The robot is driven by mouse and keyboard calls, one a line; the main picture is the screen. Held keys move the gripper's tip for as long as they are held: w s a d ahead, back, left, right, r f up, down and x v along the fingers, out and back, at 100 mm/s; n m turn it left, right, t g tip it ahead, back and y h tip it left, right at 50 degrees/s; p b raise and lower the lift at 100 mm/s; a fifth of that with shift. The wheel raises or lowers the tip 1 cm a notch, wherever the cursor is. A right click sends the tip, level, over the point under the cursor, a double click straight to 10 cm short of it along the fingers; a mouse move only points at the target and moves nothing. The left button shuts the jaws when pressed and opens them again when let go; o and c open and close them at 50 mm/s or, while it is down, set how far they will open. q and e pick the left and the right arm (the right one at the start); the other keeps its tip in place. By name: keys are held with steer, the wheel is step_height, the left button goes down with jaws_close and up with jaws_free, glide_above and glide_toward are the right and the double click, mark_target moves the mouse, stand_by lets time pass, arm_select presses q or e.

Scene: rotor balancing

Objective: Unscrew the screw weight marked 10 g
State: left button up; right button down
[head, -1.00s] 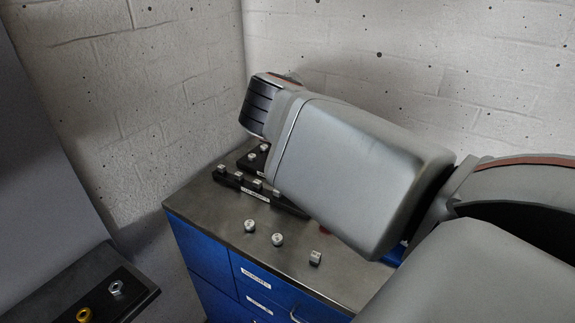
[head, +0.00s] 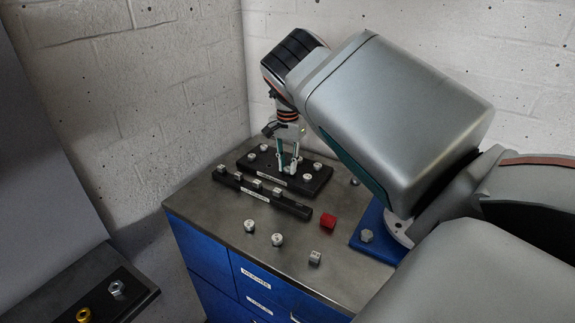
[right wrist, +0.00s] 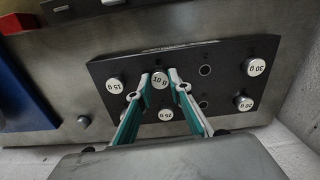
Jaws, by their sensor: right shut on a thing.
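The screw weight marked 10 g (right wrist: 159,80) sits in a black board (right wrist: 222,58), between weights marked 15 g (right wrist: 114,84) and, just below it in the picture, 25 g (right wrist: 165,115). My right gripper (right wrist: 161,83) is shut on the 10 g weight, one finger at each side of its round top. My left gripper is not in view.
Weights marked 30 g (right wrist: 256,67) and 20 g (right wrist: 243,102) stand in the board beside empty holes. In front lies a black strip (head: 292,208) with several metal blocks. A red cube (head: 328,221), a blue tray (head: 376,246) and loose round weights (head: 277,240) are nearby.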

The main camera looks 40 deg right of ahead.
steer(key=c, duration=1.8)
jaws_free()
steer(key=shift+c, duration=0.4)
steer(key=m, duration=0.3)
steer(key=shift+b, duration=0.35)
steer(key=m, duration=0.4)
steer(key=shift+m+b, duration=0.3)
steer(key=shift+b, duration=0.05)
steer(key=m, duration=0.2)
steer(key=shift+m+b, duration=0.3)
steer(key=shift+m, duration=0.1)
steer(key=m, duration=0.4)
steer(key=shift+b, duration=0.4)
steer(key=m, duration=0.3)
steer(key=shift+m, duration=0.4)
